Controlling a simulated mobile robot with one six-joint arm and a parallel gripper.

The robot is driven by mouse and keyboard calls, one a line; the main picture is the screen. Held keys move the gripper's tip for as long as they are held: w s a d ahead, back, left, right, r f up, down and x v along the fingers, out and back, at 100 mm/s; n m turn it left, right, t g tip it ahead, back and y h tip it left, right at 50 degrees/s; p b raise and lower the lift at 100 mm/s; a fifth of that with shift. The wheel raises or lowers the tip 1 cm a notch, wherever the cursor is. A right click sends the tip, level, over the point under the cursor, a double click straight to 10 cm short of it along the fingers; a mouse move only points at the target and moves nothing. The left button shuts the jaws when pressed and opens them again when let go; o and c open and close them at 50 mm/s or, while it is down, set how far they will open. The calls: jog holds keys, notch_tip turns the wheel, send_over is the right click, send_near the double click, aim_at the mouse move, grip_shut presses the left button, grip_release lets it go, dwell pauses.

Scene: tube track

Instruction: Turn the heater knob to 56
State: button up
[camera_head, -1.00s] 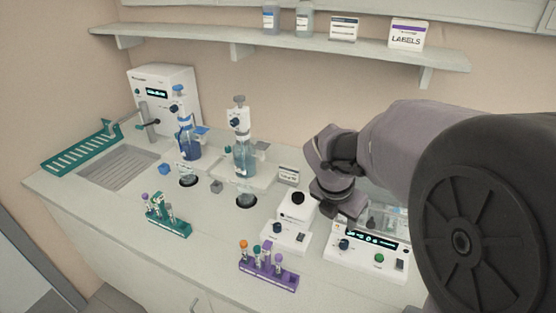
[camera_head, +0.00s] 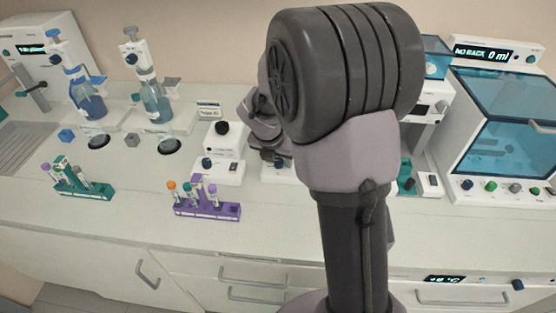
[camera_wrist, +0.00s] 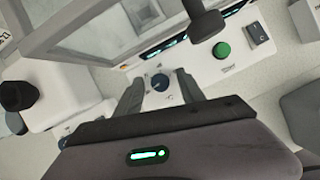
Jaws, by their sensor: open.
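A white device with a dark blue knob (camera_wrist: 160,82), a green button (camera_wrist: 222,50) and a lit display (camera_wrist: 176,42) fills the middle of the wrist view. I take it as the heater, but no name on it is readable. My gripper (camera_wrist: 158,88) is open, one finger on each side of the knob in the picture. I cannot tell whether the fingers touch it. The display digits are cut off by a dark part, so the set value is not readable. In the head view my arm hides most of the device (camera_head: 275,174) and the gripper.
A small white device with a black top (camera_head: 222,130) stands left of the heater. A purple rack (camera_head: 222,212) of tubes is in front. A cabinet with a blue window (camera_head: 510,125) stands at the right. A transparent lid or panel (camera_wrist: 100,25) is close by in the wrist view.

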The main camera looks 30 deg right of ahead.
jog(key=shift+c, duration=0.5)
grip_shut()
jog(key=shift+m, duration=0.3)
jog(key=m+p, duration=0.2)
jog(key=m+g+p, duration=0.1)
jog(key=m+p, duration=0.1)
jog(key=shift+a+r+g+h, duration=0.1)
jog(key=shift+r+g+h, duration=0.1)
jog(key=shift+g+h, duration=0.15)
jog(key=m+p, duration=0.2)
jog(key=m+g+p, duration=0.1)
jog(key=m, duration=0.1)
jog(key=shift+w+f+m+g+h+p, duration=0.15)
jog(key=shift+m+g+h+p, duration=0.15)
jog(key=shift+p, duration=0.1)
jog(key=shift+o, duration=0.5)
grip_release()
